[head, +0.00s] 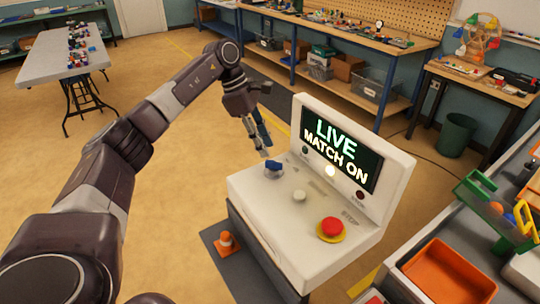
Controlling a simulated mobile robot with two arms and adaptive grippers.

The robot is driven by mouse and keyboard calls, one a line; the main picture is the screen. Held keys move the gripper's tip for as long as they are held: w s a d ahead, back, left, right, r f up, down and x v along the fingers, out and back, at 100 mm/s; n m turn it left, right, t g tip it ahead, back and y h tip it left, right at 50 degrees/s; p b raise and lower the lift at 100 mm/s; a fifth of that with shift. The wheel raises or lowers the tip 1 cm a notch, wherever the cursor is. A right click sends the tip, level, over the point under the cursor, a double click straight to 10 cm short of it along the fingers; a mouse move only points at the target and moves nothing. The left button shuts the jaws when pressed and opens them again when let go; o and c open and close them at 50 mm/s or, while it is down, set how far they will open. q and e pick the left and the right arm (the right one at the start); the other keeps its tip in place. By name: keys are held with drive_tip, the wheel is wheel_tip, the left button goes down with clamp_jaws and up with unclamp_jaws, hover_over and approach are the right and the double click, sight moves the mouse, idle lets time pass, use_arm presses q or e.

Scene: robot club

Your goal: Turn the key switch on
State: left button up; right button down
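The white control console (259,190) stands in front of me. A blue key switch knob (274,167) sits near the left end of its top panel. I cannot read its angle exactly. The console's screen (340,148) reads "LIVE MATCH ON". My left gripper (262,148) hangs just above and left of the knob, pointing down, with a small gap between them. Its fingers look apart and nothing shows held between them. My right gripper is not in view.
A red mushroom button (332,228) on a yellow ring and a pale round button (299,196) sit right of the knob. An orange cone (226,243) stands on the floor mat. A crate-laden bench (403,290) borders the right.

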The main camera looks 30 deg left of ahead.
use_arm(q)
drive_tip(key=w+v, duration=0.1)
drive_tip(key=v, duration=0.5)
drive_tip(key=shift+s+r, duration=0.2)
drive_tip(key=shift+s, duration=0.3)
drive_tip(key=shift+a, duration=0.1)
